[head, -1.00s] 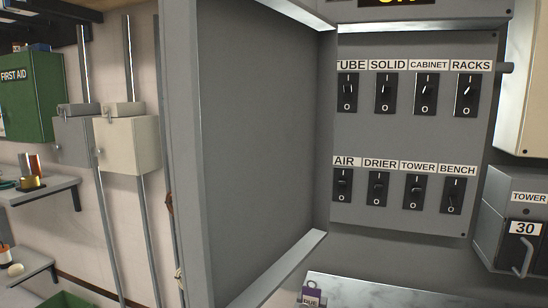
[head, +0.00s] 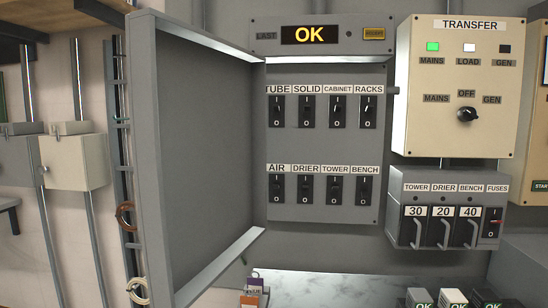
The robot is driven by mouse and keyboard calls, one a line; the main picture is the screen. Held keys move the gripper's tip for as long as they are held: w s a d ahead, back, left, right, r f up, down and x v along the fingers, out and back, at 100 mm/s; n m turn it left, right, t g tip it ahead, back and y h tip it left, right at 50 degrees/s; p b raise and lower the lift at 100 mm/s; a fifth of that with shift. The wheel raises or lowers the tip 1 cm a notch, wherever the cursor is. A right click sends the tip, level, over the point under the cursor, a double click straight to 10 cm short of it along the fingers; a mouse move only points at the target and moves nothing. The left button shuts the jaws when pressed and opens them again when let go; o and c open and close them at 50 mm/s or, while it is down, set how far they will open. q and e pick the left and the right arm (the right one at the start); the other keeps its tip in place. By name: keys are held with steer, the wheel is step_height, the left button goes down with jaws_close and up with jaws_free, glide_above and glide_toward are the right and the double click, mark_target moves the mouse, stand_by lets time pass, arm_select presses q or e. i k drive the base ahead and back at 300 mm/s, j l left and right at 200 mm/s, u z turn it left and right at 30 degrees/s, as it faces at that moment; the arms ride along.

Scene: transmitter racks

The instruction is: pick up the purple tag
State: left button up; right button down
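A small purple tag (head: 254,282) shows at the bottom of the head view, just right of the lower corner of the open grey panel door. It has a pale label band whose lettering is too small to read surely. An orange tag (head: 250,300) is just below it, cut by the frame's lower edge. I cannot tell whether the tags lie on the pale surface or hang. Neither of my grippers is in view.
The open grey door (head: 205,150) stands left of the switch panel (head: 325,210). A fuse box (head: 447,185) with handles is below the transfer box (head: 410,130). A pale countertop (head: 330,287) runs along the bottom, with several dark labelled items (head: 455,300) at right.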

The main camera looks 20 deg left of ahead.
mark_target(256, 284)
steer(key=i+j+z, duration=0.2)
steer(key=j, duration=0.3)
steer(key=j+z, duration=0.25)
steer(key=j, duration=0.25)
steer(key=i+j+z, duration=0.2)
steer(key=j, duration=1.35)
steer(key=k+j, duration=0.1)
steer(key=j, duration=0.3)
steer(key=z, duration=0.05)
